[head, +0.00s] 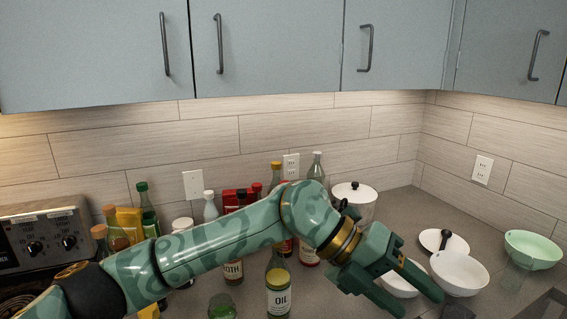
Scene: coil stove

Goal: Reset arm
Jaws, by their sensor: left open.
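My left arm reaches in from the lower left across the counter. Its left gripper (418,302) is at the lower right of the head view, with its two fingers spread apart and nothing seen between them. It is over the counter in front of the white bowls, and one finger overlaps a white bowl in the picture. Whether it touches the bowl I cannot tell. My right gripper is not in view.
An oil bottle (280,290) and several other bottles stand behind and below my arm. A white lidded canister (355,196), a white bowl (459,273) and a green bowl (533,249) stand right. Blue cabinets (270,50) hang above.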

